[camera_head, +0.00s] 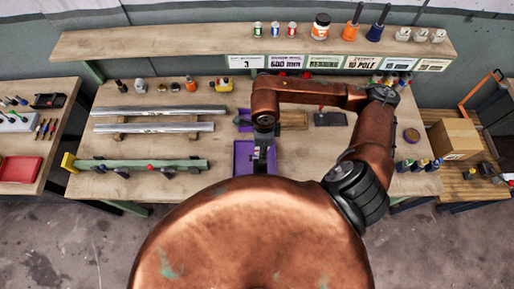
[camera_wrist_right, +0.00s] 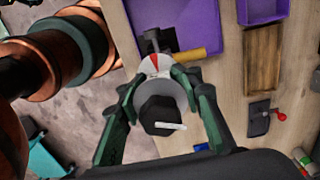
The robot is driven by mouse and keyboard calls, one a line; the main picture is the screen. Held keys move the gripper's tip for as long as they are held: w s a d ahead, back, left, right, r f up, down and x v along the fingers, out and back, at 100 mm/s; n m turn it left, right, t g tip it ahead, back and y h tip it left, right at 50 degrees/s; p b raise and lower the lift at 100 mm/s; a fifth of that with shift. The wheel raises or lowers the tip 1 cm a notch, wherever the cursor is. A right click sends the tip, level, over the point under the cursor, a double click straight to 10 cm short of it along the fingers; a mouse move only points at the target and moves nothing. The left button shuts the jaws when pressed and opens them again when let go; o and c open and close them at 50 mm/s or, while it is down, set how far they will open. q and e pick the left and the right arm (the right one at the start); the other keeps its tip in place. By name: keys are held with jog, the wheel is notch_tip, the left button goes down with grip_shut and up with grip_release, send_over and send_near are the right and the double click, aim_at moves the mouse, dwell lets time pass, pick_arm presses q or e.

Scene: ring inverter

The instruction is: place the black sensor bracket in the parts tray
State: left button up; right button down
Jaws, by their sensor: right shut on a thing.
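My right gripper (camera_wrist_right: 158,88) is shut on a black piece (camera_wrist_right: 160,115) with a grey disc and a pale pin, which I take for the black sensor bracket. A red-and-white part shows just beyond it; I cannot tell if they are joined. In the head view my right gripper (camera_head: 264,160) points down and overlaps the purple tray (camera_head: 241,160), hiding the held piece. The purple tray also shows in the right wrist view (camera_wrist_right: 200,22), beyond the fingertips, with a dark object and a yellow cylinder (camera_wrist_right: 190,54) at its near edge. My left gripper is out of view.
A smaller purple bin (camera_head: 243,116), a wooden block (camera_head: 293,120) and a dark piece with a red knob (camera_head: 330,119) lie behind. Two metal rails (camera_head: 155,127) lie left. A green bar (camera_head: 135,165) lies front left. A shelf (camera_head: 200,40) spans the back.

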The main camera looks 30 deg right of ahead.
jog(key=w+f, duration=0.1)
jog(key=f, duration=0.1)
jog(key=w+f+p, duration=0.1)
jog(key=f, duration=0.2)
jog(key=w+f+p, duration=0.1)
jog(key=f, duration=0.1)
jog(key=shift+w+f, duration=0.15)
jog(key=shift+w, duration=0.25)
jog(key=shift+d+f, duration=0.1)
jog(key=shift+f, duration=0.25)
jog(key=shift+f, duration=0.1)
jog(key=c, duration=1.4)
grip_release()
jog(key=shift+o, duration=0.2)
